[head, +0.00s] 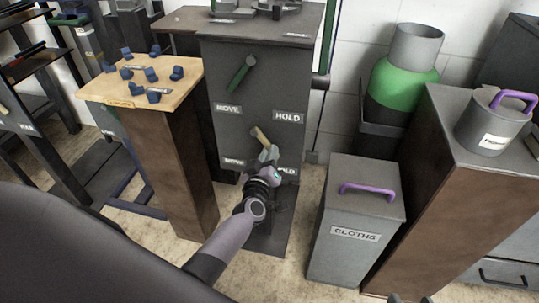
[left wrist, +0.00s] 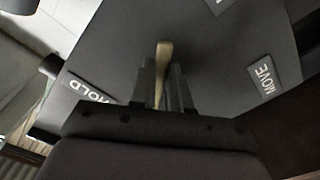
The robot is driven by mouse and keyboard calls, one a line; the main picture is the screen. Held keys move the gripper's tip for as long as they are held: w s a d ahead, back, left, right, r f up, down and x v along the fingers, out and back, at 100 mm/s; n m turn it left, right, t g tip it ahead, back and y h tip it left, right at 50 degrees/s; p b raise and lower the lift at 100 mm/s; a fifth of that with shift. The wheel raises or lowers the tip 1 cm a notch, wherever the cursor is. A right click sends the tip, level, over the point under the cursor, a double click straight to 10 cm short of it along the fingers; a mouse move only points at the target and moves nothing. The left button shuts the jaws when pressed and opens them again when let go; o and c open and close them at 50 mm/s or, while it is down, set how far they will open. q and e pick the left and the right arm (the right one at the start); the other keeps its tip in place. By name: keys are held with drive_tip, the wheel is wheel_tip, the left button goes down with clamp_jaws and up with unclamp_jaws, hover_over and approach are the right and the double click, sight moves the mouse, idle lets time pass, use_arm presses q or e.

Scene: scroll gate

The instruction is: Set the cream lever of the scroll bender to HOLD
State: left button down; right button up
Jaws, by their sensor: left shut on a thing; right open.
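The scroll bender (head: 258,90) is a dark grey cabinet with MOVE and HOLD labels on its front. Its cream lever (head: 260,136) slants from upper left to lower right, and its lower part is hidden by my left gripper (head: 268,156). That gripper is shut on the lever, which shows between the fingers in the left wrist view (left wrist: 164,60). The lower MOVE label (head: 233,162) lies left of the gripper. The lower HOLD label (head: 287,170) lies right of it, partly covered. My right gripper (head: 408,299) barely shows at the bottom edge.
A green lever (head: 241,74) sits above, slanting down-left. A wooden-topped stand (head: 110,90) with blue pieces is close on the left. A grey CLOTHS bin (head: 350,215) with a purple handle and a brown cabinet (head: 430,190) stand on the right.

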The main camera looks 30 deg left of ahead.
use_arm(q)
drive_tip(key=shift+d+r, duration=0.1)
drive_tip(key=shift+r, duration=0.05)
drive_tip(key=c, duration=1.1)
unclamp_jaws()
use_arm(e)
drive_tip(key=shift+a, duration=0.15)
use_arm(q)
drive_tip(key=shift+s, duration=0.1)
use_arm(e)
drive_tip(key=shift+s, duration=0.15)
